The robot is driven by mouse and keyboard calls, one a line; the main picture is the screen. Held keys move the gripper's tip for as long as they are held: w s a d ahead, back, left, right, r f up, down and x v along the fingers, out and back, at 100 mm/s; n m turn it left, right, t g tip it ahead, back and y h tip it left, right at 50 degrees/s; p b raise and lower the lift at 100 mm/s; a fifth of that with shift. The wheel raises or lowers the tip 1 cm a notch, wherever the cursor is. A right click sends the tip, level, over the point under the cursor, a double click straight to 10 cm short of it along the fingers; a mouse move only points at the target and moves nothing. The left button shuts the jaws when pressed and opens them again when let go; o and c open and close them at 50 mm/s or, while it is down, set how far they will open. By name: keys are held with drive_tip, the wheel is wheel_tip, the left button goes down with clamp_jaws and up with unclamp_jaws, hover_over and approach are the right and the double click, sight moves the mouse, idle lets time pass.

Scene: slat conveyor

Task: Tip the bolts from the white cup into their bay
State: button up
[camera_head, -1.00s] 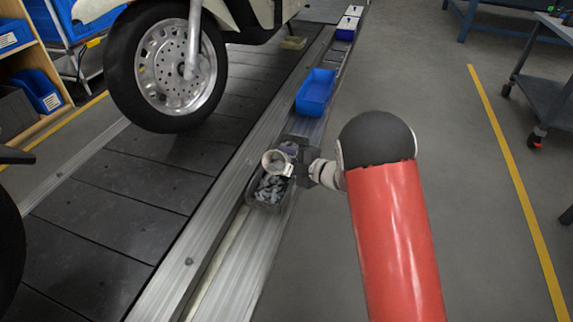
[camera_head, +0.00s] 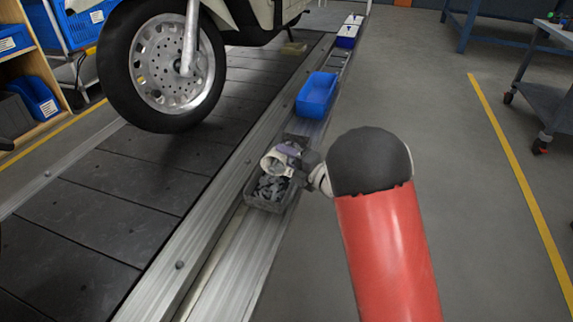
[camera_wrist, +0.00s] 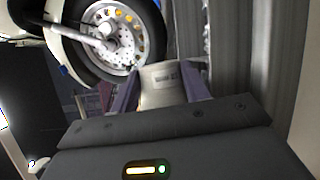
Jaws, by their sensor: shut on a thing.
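The white cup (camera_head: 273,162) is tilted on its side, its mouth facing left and down, just above the near grey bin. My gripper (camera_head: 287,157) is shut on the cup from the right. In the wrist view the cup (camera_wrist: 160,84) sits between the two purple-grey fingers of my gripper (camera_wrist: 158,90). The grey bin (camera_head: 262,204) stands on the metal rail and holds several grey metal pieces, seemingly the bolts (camera_head: 271,188). The inside of the cup is too small to read, so I cannot tell whether bolts remain in it.
A blue bin (camera_head: 317,94) stands farther along the rail (camera_head: 232,262). A scooter wheel (camera_head: 160,65) stands over the dark slats (camera_head: 120,190) at left. A grey cart (camera_head: 540,90) is at right. The floor between rail and yellow line is clear.

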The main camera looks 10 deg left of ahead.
sight(282, 161)
drive_tip(key=shift+s+n+b, duration=0.1)
drive_tip(key=shift+n+b, duration=0.2)
drive_tip(key=shift+b, duration=0.5)
drive_tip(key=n, duration=0.1)
drive_tip(key=r+n+y, duration=0.1)
drive_tip(key=n, duration=0.1)
drive_tip(key=shift+s+t+y, duration=0.3)
drive_tip(key=shift+s, duration=0.05)
drive_tip(key=s+n+y, duration=0.1)
drive_tip(key=n, duration=0.1)
drive_tip(key=r+n+y, duration=0.1)
drive_tip(key=n, duration=0.2)
drive_tip(key=s+r+n+g, duration=0.1)
drive_tip(key=n, duration=0.1)
drive_tip(key=shift+s+a+y, duration=0.15)
drive_tip(key=shift+s+y, duration=0.15)
drive_tip(key=shift+y, duration=0.1)
drive_tip(key=shift+r, duration=3.5)
